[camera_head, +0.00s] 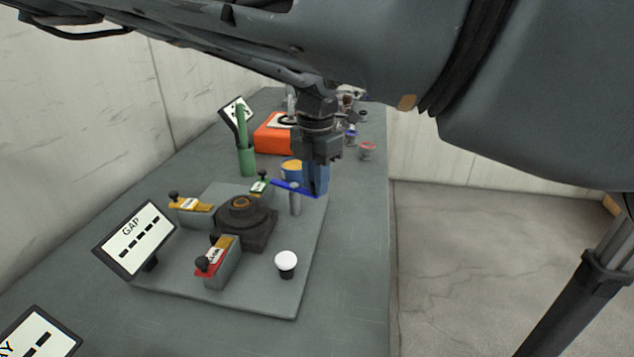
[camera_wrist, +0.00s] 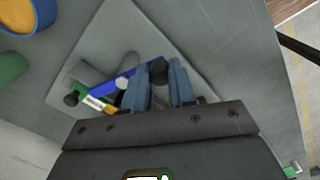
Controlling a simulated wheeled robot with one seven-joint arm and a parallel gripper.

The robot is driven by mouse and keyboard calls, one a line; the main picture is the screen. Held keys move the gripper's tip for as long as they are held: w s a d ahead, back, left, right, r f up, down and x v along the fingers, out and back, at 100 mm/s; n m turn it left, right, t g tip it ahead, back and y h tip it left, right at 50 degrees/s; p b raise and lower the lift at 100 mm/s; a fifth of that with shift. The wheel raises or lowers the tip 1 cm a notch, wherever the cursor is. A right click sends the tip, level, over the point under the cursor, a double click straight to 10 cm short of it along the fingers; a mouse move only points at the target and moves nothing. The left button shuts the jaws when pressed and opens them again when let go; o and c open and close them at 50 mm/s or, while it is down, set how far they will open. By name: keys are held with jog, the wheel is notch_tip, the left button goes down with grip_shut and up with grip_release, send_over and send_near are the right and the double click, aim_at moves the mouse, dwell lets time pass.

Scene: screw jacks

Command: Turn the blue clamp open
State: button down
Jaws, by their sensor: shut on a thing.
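The blue clamp (camera_head: 288,186) is a flat blue bar on a grey post, at the far right part of the grey base plate (camera_head: 265,298). In the wrist view its blue bar (camera_wrist: 110,83) runs from the left toward a black knob at its end. My gripper (camera_head: 317,192) points down at the bar's right end. In the wrist view the blue fingers of my gripper (camera_wrist: 161,72) stand on either side of the black knob and are shut on it. In the head view the fingers hide the knob.
A dark screw jack (camera_head: 243,222) stands mid-plate. Around it are a yellow clamp (camera_head: 190,205), a red clamp (camera_head: 217,260) and a green clamp (camera_head: 260,185). A white-topped knob (camera_head: 286,263) stands front right. A GAP sign (camera_head: 134,238) is left; a blue container (camera_head: 292,168) is behind.

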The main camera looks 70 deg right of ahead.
jog(key=shift+w+a+m+b, duration=0.2)
jog(key=shift+a+m+b, duration=0.2)
jog(key=shift+m+b, duration=0.55)
jog(key=shift+w+a+m+b, duration=0.2)
jog(key=shift+a+m+b, duration=0.15)
jog(key=shift+m+b, duration=0.55)
jog(key=shift+w+a+m+b, duration=0.2)
jog(key=shift+a+m+b, duration=0.2)
jog(key=shift+m+b, duration=0.5)
jog(key=c, duration=0.9)
grip_release()
jog(key=shift+c, duration=0.2)
jog(key=shift+r, duration=0.1)
notch_tip(320, 180, up, 8)
